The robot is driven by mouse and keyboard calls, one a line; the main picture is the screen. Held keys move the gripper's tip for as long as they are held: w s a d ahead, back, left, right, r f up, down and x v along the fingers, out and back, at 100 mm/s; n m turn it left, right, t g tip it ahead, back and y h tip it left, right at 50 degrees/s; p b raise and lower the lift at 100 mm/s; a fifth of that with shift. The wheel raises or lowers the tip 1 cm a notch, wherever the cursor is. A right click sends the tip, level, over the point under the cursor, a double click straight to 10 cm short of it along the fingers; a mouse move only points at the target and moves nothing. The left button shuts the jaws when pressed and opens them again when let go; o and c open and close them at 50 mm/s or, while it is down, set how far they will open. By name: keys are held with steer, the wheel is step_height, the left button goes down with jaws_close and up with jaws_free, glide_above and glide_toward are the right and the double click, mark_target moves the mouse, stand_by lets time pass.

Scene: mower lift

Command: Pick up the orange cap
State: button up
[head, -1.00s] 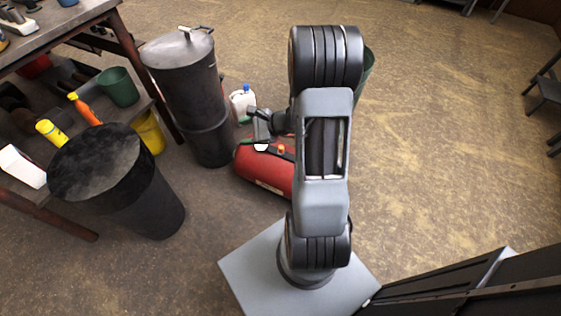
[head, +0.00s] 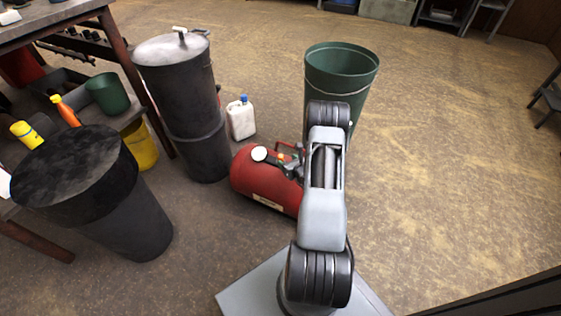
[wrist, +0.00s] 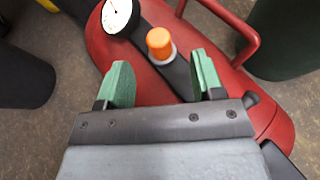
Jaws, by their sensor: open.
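The orange cap (wrist: 159,42) stands on a pale collar on top of the red compressor tank (wrist: 100,50) in the wrist view. In the head view it is a tiny orange spot (head: 281,156) on the red tank (head: 262,182). My gripper (wrist: 163,72), with green finger pads, is open and empty in the wrist view. In that picture the cap lies just beyond the fingertips, between their two lines. I cannot tell the height gap. In the head view my arm mostly hides the gripper.
A white-faced gauge (wrist: 117,15) and a red handle (wrist: 235,30) flank the cap. A dark drum (head: 185,100), a white jug (head: 241,118) and a green bin (head: 342,72) stand around the tank. Open floor lies to the right.

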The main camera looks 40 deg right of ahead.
mark_target(282, 158)
steer(key=shift+w+f, duration=0.25)
steer(key=shift+w, duration=0.35)
steer(key=b+x, duration=0.2)
steer(key=x, duration=0.2)
steer(key=shift+w+f+b, duration=0.15)
steer(key=shift+f+b, duration=0.15)
steer(key=shift+b, duration=0.05)
steer(key=shift+w, duration=0.45)
steer(key=shift+c, duration=0.2)
steer(key=c, duration=0.9)
steer(key=shift+r, duration=0.1)
steer(key=shift+c, duration=0.2)
